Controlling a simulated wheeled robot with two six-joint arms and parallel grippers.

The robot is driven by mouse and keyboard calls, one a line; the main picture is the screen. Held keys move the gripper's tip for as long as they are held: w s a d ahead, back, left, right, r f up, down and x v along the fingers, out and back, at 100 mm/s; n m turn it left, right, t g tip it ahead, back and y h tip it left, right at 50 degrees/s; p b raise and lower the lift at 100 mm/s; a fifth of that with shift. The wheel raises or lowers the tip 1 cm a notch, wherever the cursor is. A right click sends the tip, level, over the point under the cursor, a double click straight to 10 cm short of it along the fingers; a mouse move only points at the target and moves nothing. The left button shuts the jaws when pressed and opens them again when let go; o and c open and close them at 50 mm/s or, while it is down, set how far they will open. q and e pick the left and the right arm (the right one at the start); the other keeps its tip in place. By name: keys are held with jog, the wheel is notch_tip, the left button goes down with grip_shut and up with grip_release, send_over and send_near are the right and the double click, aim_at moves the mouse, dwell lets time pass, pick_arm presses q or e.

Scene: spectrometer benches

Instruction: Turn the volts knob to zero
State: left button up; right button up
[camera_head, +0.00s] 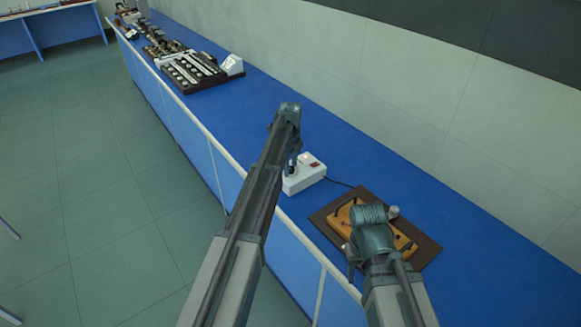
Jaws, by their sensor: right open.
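A small white box (307,177) with a red switch (314,164) on top sits on the blue bench. No volts knob can be made out on it; my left arm covers its left part. My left gripper (293,168) points down at the box's left side, partly hidden behind my own arm. I cannot tell whether it touches the box or whether its jaws are open. My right gripper (352,268) is open and hangs at the near left side of a wooden apparatus, partly covered by my wrist.
The wooden apparatus (403,242) stands on a dark brown board (428,250), joined to the box by a black cable (340,183). The blue bench (400,180) runs along the wall, with a rack of instruments (190,72) farther back. Bench between rack and box is clear.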

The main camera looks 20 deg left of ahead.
pick_arm(q)
grip_shut()
jog(key=shift+n, duration=0.3)
jog(key=n, duration=0.5)
jog(key=shift+n, duration=0.3)
jog(key=n, duration=1.1)
jog(key=shift+n, duration=0.4)
jog(key=n, duration=0.5)
jog(key=shift+n, duration=0.4)
